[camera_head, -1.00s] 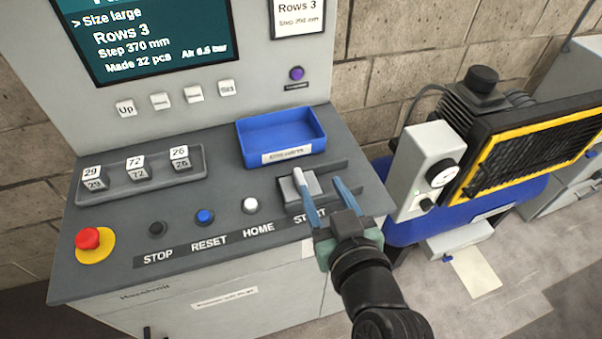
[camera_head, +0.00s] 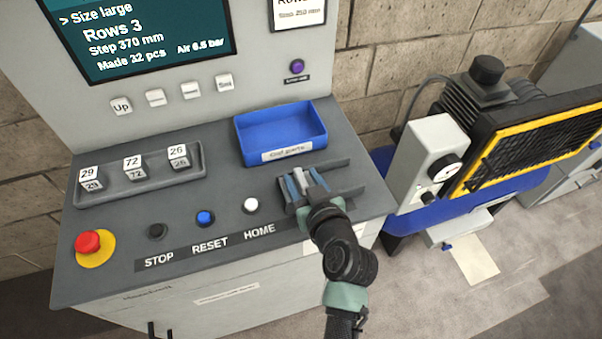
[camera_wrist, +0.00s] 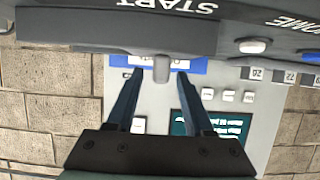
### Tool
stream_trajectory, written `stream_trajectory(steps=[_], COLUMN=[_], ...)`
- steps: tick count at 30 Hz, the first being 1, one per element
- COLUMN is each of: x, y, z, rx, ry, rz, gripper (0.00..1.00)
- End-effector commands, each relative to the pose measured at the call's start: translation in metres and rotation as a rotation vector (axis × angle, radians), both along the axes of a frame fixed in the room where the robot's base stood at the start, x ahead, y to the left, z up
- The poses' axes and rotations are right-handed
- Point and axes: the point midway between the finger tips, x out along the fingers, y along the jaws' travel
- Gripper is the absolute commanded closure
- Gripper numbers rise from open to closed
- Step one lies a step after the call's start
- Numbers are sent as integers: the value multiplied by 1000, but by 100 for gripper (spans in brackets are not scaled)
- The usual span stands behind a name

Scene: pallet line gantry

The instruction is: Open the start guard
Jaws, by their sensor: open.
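The start guard (camera_head: 299,178) is a grey sliding cover with a light upright handle, at the left end of two dark rails on the console's right side. My gripper (camera_head: 302,177) is over it, open, with one blue finger on each side of the handle. In the wrist view the handle (camera_wrist: 162,68) shows between the two fingertips of my gripper (camera_wrist: 160,76); I cannot tell whether either finger touches it. The START label (camera_wrist: 180,5) shows in the wrist view but is hidden by my arm in the head view. The start button is not visible.
Blue parts tray (camera_head: 282,135) stands just behind the guard. The HOME button (camera_head: 251,205), RESET button (camera_head: 205,217), STOP button (camera_head: 156,231) and red emergency stop (camera_head: 88,241) lie to the left. The rails (camera_head: 335,165) are clear right of the guard. A compressor (camera_head: 485,100) stands beyond.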

Motion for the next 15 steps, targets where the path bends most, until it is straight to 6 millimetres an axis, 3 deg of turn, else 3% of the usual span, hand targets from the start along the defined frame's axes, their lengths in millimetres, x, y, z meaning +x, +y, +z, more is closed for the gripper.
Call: stream_trajectory(steps=[14,15], x=[11,11], y=[4,4], z=[-5,-5], rx=[0,0], ry=[0,0], rz=[0,-1], gripper=[48,53])
